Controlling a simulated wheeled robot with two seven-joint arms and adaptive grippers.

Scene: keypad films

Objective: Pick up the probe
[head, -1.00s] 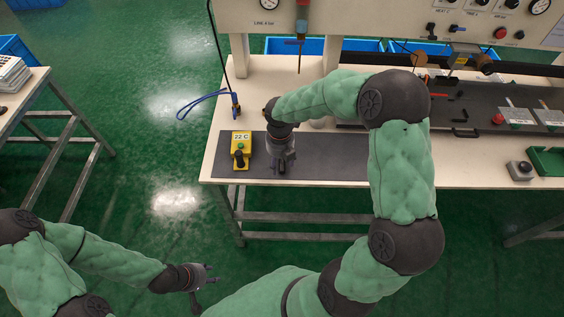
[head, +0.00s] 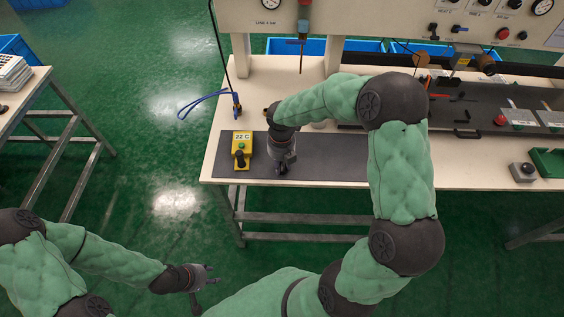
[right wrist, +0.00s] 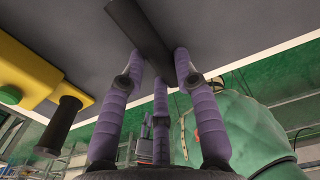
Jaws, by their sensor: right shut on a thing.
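My right gripper (head: 281,168) is low over the dark mat, just right of the yellow box (head: 242,145) marked 22 C. In the right wrist view, its purple fingers (right wrist: 159,62) close on a black bar (right wrist: 138,28) by the mat's surface. I cannot tell whether the bar is the probe or whether it touches the mat. The yellow box also shows in the right wrist view (right wrist: 25,72), with a black handle (right wrist: 62,122) sticking out of it. My left gripper (head: 198,280) is open and empty over the floor, away from the bench.
The dark mat (head: 325,168) is clear to the right of my right gripper. A blue looped cable (head: 203,102) hangs at the bench's left edge. Blue bins (head: 360,46) stand at the back. A grey button box (head: 522,171) sits at the right.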

